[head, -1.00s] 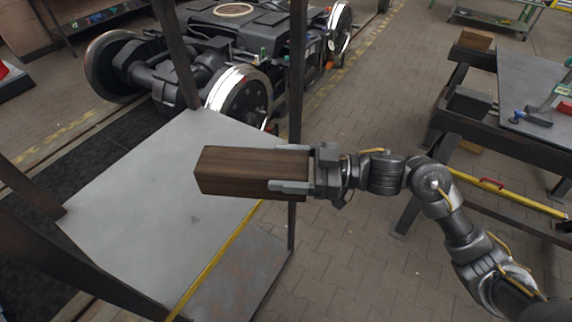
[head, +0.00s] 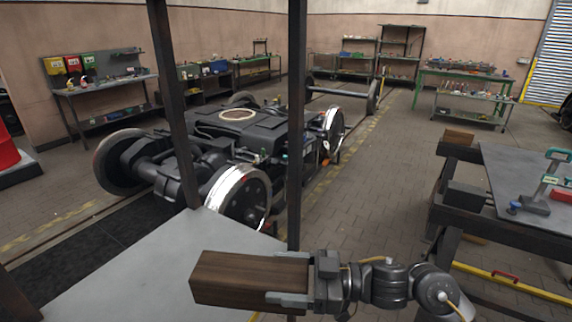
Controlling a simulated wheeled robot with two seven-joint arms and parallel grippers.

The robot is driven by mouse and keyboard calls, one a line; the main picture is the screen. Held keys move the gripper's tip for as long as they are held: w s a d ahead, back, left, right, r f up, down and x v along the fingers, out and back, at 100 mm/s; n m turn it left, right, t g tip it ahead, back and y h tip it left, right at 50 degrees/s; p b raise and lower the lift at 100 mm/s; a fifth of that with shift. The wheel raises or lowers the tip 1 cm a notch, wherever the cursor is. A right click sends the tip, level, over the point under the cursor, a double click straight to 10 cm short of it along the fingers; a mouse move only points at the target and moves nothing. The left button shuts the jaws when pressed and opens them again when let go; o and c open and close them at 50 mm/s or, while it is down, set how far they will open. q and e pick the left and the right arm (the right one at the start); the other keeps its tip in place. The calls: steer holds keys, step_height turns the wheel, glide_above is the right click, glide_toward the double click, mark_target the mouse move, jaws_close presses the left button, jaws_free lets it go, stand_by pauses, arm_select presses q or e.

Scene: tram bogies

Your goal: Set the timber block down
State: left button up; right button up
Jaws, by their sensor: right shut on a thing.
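The brown timber block (head: 240,280) is in the lower middle of the head view, lying lengthwise from left to right. My right gripper (head: 290,279) is shut on its right end, one finger along the near side. The block is in front of the grey shelf top (head: 130,268) of a dark steel frame and covers part of it. I cannot tell how large the gap between block and shelf is. My left gripper is not in view.
Dark uprights (head: 297,120) of the frame stand just behind the block. A tram bogie (head: 235,140) with bright wheels stands beyond. A workbench (head: 520,180) with clamps is at the right. Open paved floor (head: 370,200) lies between.

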mark_target(297, 259)
steer(key=w+r+t, duration=0.1)
steer(key=w+d+r+m+t, duration=0.1)
steer(key=r, duration=0.1)
steer(key=w+d+r+m+t, duration=0.1)
steer(key=shift+w+d+r+t+h, duration=0.15)
steer(key=shift+r+t+h, duration=0.05)
steer(key=shift+t+h, duration=0.2)
steer(key=w+d+m+t+h, duration=0.2)
steer(key=d+m+t+h, duration=0.1)
steer(key=d+m+t, duration=0.4)
steer(key=s+d+f+m+t+h, duration=0.2)
steer(key=d+f+m+t+h, duration=0.3)
steer(key=d+h, duration=0.8)
steer(key=shift+s+f+m+h, duration=0.3)
steer(key=shift+f+m+h, duration=0.3)
steer(key=shift+f+m, duration=0.85)
steer(key=shift+d, duration=0.1)
